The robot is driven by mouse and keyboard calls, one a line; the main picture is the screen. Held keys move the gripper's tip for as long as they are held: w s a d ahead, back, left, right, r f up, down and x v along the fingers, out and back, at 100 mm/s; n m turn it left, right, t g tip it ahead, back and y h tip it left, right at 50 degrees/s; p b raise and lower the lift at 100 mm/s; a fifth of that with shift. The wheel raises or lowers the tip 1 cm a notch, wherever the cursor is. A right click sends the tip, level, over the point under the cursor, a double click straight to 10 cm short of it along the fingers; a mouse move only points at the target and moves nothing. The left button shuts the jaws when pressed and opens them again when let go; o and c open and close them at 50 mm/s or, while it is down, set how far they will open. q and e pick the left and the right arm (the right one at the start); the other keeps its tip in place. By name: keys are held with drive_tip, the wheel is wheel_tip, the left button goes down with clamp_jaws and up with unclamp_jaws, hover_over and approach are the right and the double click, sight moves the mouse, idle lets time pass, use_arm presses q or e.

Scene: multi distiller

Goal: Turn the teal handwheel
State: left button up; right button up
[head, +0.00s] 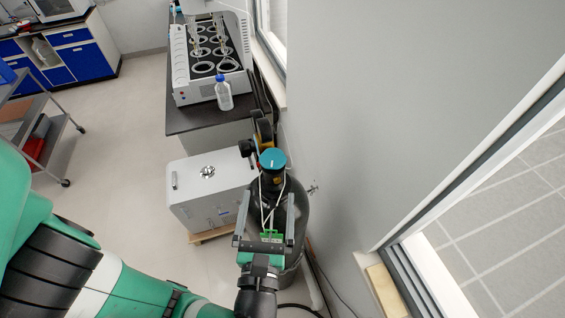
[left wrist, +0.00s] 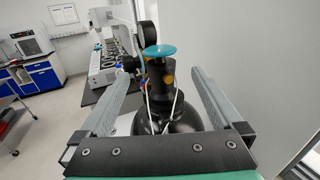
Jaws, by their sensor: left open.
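The teal handwheel (head: 272,159) sits on top of a dark gas cylinder (head: 297,215). In the left wrist view the handwheel (left wrist: 160,51) is ahead, above the cylinder's black neck, seen nearly edge-on. My left gripper (head: 267,200) is open, its two fingers parallel and apart. The fingers reach toward the cylinder, and the handwheel lies beyond the fingertips in the head view. In the left wrist view the fingers (left wrist: 154,80) flank the cylinder neck, with nothing held. My right gripper is not in view.
A white box unit (head: 200,190) stands left of the cylinder. Behind it, a dark bench (head: 190,122) holds a multi-position distiller (head: 208,70) and a blue-capped bottle (head: 223,93). A grey wall (head: 370,100) is close on the right. The floor at left is open.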

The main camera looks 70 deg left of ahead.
sight(272, 164)
use_arm(q)
drive_tip(key=p+x, duration=0.2)
drive_tip(key=x, duration=0.9)
drive_tip(key=shift+w+a, duration=0.1)
drive_tip(key=shift+a, duration=0.15)
